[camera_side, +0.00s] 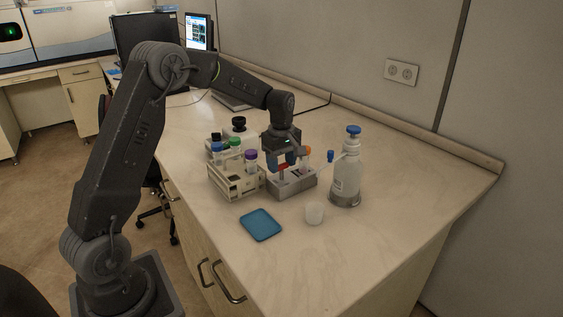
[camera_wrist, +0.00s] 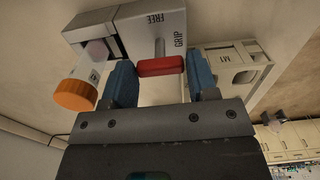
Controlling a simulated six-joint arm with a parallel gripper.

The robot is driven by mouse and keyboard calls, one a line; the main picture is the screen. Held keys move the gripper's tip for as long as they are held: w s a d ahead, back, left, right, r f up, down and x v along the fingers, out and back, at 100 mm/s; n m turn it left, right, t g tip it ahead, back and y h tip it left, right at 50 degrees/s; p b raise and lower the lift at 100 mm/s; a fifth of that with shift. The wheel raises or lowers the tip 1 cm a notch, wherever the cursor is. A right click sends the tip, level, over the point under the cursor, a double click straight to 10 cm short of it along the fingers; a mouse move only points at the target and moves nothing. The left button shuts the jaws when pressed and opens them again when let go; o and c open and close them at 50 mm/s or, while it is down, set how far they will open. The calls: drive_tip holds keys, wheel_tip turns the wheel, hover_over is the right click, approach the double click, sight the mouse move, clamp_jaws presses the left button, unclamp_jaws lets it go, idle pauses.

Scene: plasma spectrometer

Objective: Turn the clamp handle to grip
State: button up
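The clamp is a grey block (camera_side: 295,187) on the bench, marked FREE and GRIP in the wrist view (camera_wrist: 128,24). Its red handle (camera_wrist: 160,66) is a short bar on a metal stem, lying nearly level across the wrist picture near the GRIP mark; it also shows in the side view (camera_side: 283,169). An orange-capped tube (camera_wrist: 78,92) sits at the clamp's left side in the wrist view. My gripper (camera_wrist: 161,80) is open, its blue fingertips on either side of the handle. They are very close to the handle's ends; firm contact is not clear.
A white rack (camera_side: 238,185) with capped tubes stands left of the clamp. A white bottle with a blue cap (camera_side: 347,175) stands to the right. The bench's front right is clear.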

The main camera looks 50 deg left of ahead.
drive_tip(key=o, duration=0.3)
drive_tip(key=shift+o, duration=0.2)
wheel_tip(320, 180, up, 14)
idle(0.4)
wheel_tip(320, 180, up, 7)
hover_over(282, 164)
drive_tip(key=shift+s+r, duration=0.1)
drive_tip(key=shift+r, duration=0.3)
idle(0.7)
idle(0.3)
